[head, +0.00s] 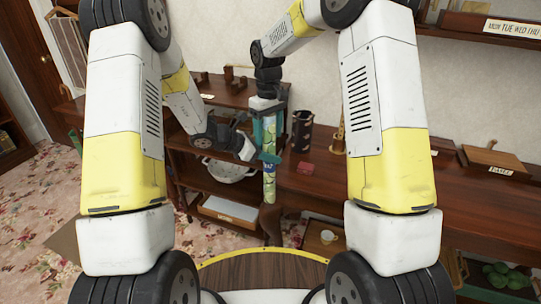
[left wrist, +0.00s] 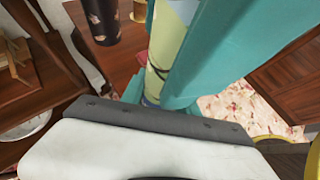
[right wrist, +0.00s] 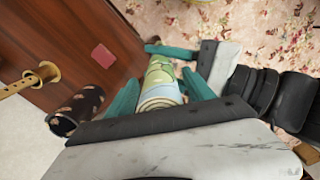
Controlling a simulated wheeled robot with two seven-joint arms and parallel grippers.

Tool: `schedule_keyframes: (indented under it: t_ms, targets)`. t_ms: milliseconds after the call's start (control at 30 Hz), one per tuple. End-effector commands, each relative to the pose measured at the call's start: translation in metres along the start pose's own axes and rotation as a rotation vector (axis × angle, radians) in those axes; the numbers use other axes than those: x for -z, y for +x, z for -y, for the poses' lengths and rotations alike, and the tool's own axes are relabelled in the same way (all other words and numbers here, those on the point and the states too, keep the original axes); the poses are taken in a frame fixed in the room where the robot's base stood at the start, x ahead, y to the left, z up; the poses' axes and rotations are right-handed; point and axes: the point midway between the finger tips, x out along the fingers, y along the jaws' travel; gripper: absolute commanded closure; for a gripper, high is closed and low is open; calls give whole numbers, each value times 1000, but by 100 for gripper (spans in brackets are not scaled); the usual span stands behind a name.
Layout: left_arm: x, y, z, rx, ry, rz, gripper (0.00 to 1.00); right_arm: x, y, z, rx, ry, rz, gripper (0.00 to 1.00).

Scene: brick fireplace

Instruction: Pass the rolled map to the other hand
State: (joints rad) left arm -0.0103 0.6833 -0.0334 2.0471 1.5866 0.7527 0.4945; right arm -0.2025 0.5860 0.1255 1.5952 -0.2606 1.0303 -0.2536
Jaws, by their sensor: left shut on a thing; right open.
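The rolled map (head: 269,187) is a slim green and cream tube, held upright above the floor near the dark shelves. My left gripper (head: 268,158) is shut on its middle from the side; its teal fingers also show in the right wrist view (right wrist: 172,51). My right gripper (head: 269,128) comes from above and is open, its teal fingers on either side of the map's upper part. In the right wrist view the map's near end (right wrist: 158,103) lies between those fingers. In the left wrist view a teal finger covers part of the map (left wrist: 166,40).
A dark patterned cylinder (head: 301,132) and a small red box (head: 306,168) stand on the wooden counter (head: 375,190) just right of the map. A white colander (head: 230,168) sits on the shelf at left. A labelled wooden box (head: 492,158) is farther right.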

Motion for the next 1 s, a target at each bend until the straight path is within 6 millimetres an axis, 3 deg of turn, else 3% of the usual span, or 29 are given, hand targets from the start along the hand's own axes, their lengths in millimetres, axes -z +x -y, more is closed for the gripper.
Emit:
schedule_keyframes:
  t_ms: [167, 500, 767, 867, 1000]
  targets:
    - [0, 0, 0, -1, 0, 0, 100, 1, -20, 0, -2, 0, -4, 38]
    - [0, 0, -1, -1, 0, 0, 100, 1, -90, 0, -1, 1, -4, 38]
    - [0, 0, -1, -1, 0, 0, 100, -1, -119, 0, -2, 2, -5, 38]
    - [0, 0, -1, -1, 0, 0, 100, -10, -130, 0, -7, 19, -21, 38]
    - [0, 0, -1, -1, 0, 0, 100, -44, -154, 2, -22, 80, -80, 38]
